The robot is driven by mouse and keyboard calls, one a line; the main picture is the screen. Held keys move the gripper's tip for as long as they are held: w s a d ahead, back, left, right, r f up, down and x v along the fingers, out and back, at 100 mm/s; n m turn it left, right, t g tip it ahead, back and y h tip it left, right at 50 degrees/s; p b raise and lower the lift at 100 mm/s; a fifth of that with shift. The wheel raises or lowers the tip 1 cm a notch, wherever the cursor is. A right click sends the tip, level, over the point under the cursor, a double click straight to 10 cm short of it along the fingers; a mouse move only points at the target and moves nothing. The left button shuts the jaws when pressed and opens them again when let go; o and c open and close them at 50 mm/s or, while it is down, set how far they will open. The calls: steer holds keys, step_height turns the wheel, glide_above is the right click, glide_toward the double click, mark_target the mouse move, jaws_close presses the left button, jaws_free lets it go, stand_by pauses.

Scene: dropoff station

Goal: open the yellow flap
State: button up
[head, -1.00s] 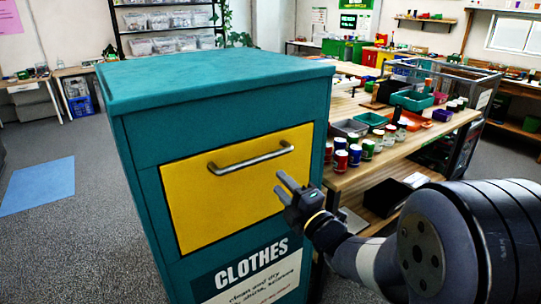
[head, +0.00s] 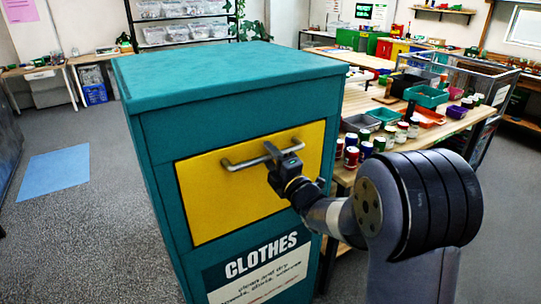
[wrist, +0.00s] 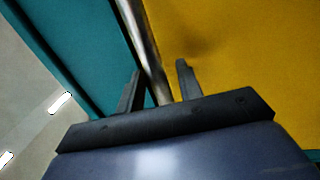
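The yellow flap (head: 225,195) is set in the front of the teal clothes bin (head: 170,140) and looks closed. A metal bar handle (head: 312,138) runs across its upper part; the wrist view shows the handle (wrist: 143,40) too. My gripper (head: 272,150) is at the handle, in front of its middle, and covers part of it. In the wrist view my gripper (wrist: 160,72) has its two fingers apart, one on each side of the bar, with gaps visible beside it. It is open and does not grip the bar.
A wooden table (head: 345,176) with several cans and coloured trays stands right of the bin, close to my arm. A blue mat (head: 52,177) lies on open floor at the left. Shelves (head: 185,30) stand behind the bin.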

steer(key=shift+c, duration=0.3)
jaws_close()
steer(key=shift+f, duration=0.15)
